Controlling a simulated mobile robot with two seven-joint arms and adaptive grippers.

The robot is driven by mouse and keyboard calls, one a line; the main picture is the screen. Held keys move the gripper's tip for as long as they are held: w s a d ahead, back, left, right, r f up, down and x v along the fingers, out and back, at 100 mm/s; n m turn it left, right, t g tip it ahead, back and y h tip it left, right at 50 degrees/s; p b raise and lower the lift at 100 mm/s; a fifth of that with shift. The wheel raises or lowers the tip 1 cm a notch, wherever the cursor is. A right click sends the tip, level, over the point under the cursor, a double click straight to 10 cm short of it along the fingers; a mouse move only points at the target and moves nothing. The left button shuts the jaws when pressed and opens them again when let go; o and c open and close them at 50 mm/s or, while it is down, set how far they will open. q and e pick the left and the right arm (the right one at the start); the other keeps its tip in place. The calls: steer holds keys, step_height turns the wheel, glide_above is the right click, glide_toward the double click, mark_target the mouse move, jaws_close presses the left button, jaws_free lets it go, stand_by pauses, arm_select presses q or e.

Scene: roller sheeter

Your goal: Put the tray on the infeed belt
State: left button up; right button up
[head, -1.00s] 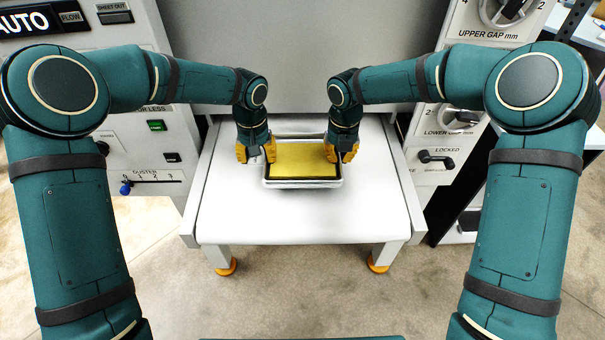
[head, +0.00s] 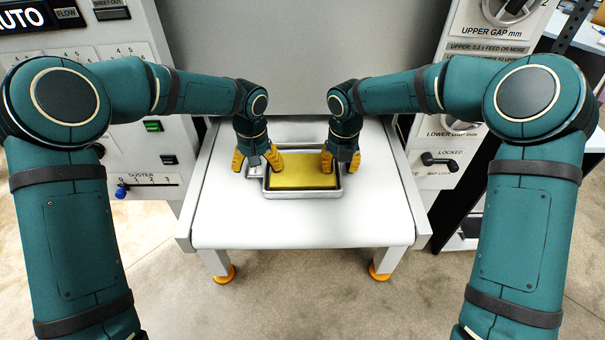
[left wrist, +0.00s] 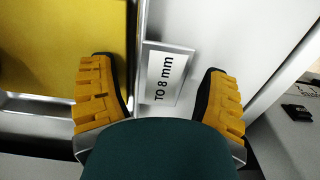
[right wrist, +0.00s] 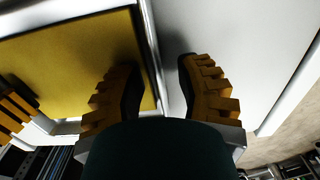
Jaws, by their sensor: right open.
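The tray (head: 302,194) is a shallow metal tray holding a flat yellow slab (head: 302,176). It lies flat on the white infeed belt (head: 300,228), near the belt's middle. My left gripper (head: 257,162) is open at the tray's left side. In the left wrist view its fingers (left wrist: 160,98) are wide apart, one over the slab and one over the belt, with the rim and a "TO 8 mm" tag (left wrist: 168,75) between them. My right gripper (head: 340,163) is open at the right side. In the right wrist view its fingers (right wrist: 158,88) stand on either side of the rim.
A grey machine wall (head: 300,60) stands behind the belt. Control panels with a duster slider (head: 122,190) at left and a locking lever (head: 438,161) at right flank it. Side rails (head: 418,205) edge the belt. The belt in front of the tray is clear.

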steer(key=shift+r, duration=0.1)
arm_select(q)
step_height(320, 180, up, 12)
arm_select(e)
step_height(320, 180, up, 12)
stand_by(0.8)
